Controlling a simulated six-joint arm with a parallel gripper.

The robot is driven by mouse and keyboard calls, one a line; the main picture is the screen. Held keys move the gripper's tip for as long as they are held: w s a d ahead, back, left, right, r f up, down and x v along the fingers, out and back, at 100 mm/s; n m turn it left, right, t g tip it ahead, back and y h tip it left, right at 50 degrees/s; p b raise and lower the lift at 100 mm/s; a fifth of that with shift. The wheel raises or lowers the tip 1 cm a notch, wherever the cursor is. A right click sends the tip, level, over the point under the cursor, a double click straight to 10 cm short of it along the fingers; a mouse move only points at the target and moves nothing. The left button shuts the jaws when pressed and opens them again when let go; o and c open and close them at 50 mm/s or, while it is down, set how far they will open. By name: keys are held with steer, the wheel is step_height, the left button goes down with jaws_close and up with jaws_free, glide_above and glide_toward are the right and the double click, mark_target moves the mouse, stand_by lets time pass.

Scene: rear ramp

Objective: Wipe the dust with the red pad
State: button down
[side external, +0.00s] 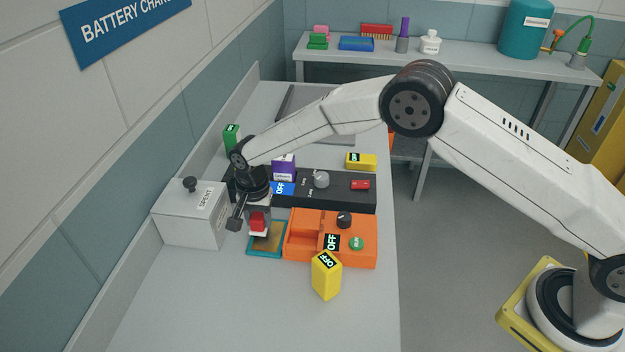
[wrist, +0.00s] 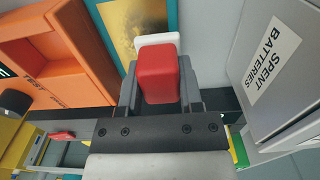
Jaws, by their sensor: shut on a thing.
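My gripper (side external: 258,212) points down and is shut on the red pad (side external: 257,222), a red block with a white base. In the wrist view the red pad (wrist: 158,76) sits between the two dark fingers, its white base (wrist: 157,39) beyond. Below it is a flat plate with a teal rim (side external: 251,252) and a tan, dusty-looking patch (side external: 268,241). The patch also shows in the wrist view (wrist: 133,20), beside the pad. The pad is over the plate's back part. I cannot tell whether it touches the plate.
A grey "SPENT BATTERIES" box (side external: 190,222) stands close on the left. An orange charger (side external: 360,259) adjoins the plate on the right, with a yellow battery (side external: 326,276) in front. A dark charger (side external: 340,190) is behind. The bench front (side external: 235,310) is clear.

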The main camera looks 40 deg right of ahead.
steer(key=shift+r, duration=2.15)
steer(key=shift+w+r, duration=0.1)
steer(key=shift+r, duration=0.05)
steer(key=shift+r, duration=1.35)
steer(key=shift+f, duration=0.2)
steer(key=shift+s+a+f, duration=0.15)
steer(key=shift+f, duration=0.9)
steer(key=shift+s+a+f, duration=0.15)
steer(key=shift+s+f, duration=0.05)
steer(key=shift+f, duration=0.9)
steer(key=shift+s+a+f, duration=0.15)
steer(key=shift+f, duration=0.9)
steer(key=shift+f, duration=1.05)
